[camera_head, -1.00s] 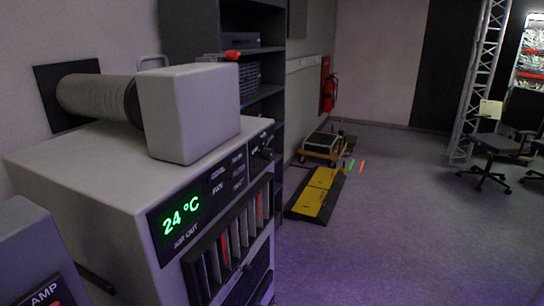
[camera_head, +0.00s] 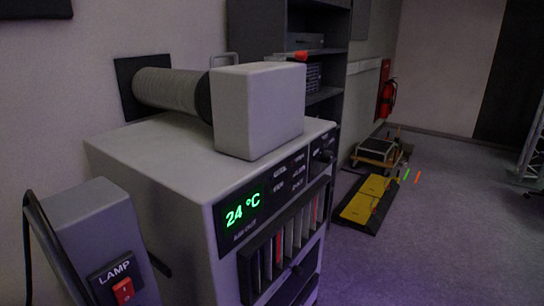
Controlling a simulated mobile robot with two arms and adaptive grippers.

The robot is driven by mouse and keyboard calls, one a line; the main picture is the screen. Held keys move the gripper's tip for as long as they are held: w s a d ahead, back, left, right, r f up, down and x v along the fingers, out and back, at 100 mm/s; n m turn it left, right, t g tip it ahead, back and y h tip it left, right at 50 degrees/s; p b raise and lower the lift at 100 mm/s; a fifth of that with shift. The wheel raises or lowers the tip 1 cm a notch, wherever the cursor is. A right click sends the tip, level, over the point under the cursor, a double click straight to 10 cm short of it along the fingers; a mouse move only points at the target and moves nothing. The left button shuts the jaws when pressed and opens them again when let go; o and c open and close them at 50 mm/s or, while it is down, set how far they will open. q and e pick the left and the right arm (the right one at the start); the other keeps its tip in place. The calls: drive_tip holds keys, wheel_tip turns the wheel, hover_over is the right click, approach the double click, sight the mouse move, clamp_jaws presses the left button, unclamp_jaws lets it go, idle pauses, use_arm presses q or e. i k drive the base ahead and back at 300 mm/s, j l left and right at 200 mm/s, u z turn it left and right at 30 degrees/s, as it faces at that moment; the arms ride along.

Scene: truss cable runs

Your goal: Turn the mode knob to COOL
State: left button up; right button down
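The air-conditioning unit (camera_head: 160,155) is a pale grey cabinet with a black front panel, seen at a slant. Its green display (camera_head: 243,210) reads 24 °C, with AIR OUT lettered below. A dark knob (camera_head: 323,155) sits near the right end of the panel. White labels stand to the left of the knob, too small to read surely, and I cannot tell which one it points to. Neither of my grippers is in view, and nothing touches the knob.
A grey box (camera_head: 95,225) marked LAMP, with a red switch (camera_head: 123,290), stands at the front left. A ribbed hose (camera_head: 170,92) runs from the wall to a block (camera_head: 258,108) atop the unit. A dark shelf (camera_head: 318,60) stands behind.

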sight(328, 156)
drive_tip(key=i+l+u, duration=0.15)
drive_tip(key=u, duration=0.25)
drive_tip(key=l+u, duration=0.25)
drive_tip(key=u, duration=0.2)
drive_tip(key=i+l+u, duration=0.1)
drive_tip(key=l+u, duration=0.5)
drive_tip(key=u, duration=0.25)
drive_tip(key=l+u, duration=0.25)
drive_tip(key=u, duration=0.15)
